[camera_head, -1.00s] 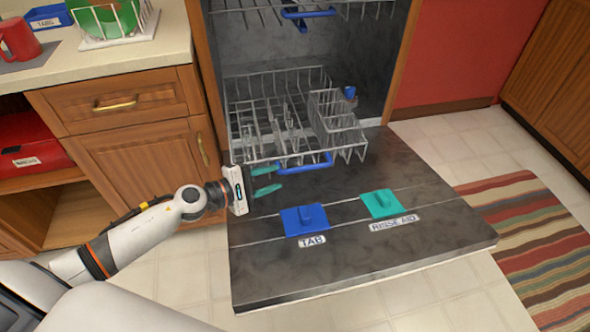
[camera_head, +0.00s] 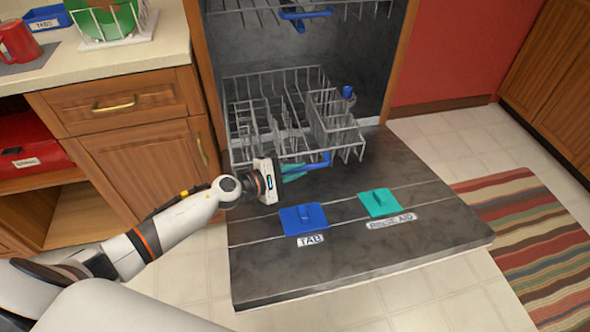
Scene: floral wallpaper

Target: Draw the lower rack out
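The lower rack (camera_head: 343,139) is a grey wire basket in the open dishwasher, its front edge over the inner end of the lowered door. A blue handle (camera_head: 318,163) is on its front. My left gripper (camera_head: 293,172), with teal fingers, is at the left end of this handle. The fingers overlap the handle in the picture; I cannot tell whether they are closed on it. The gripper body hides part of the rack's front left. My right gripper is not in view.
The dishwasher door (camera_head: 400,240) lies open and flat, with a blue TAB lid (camera_head: 303,217) and a teal RINSE AID lid (camera_head: 380,202). An upper rack (camera_head: 345,8) is above. Wooden cabinets (camera_head: 150,165) stand left. A striped rug (camera_head: 535,230) lies right.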

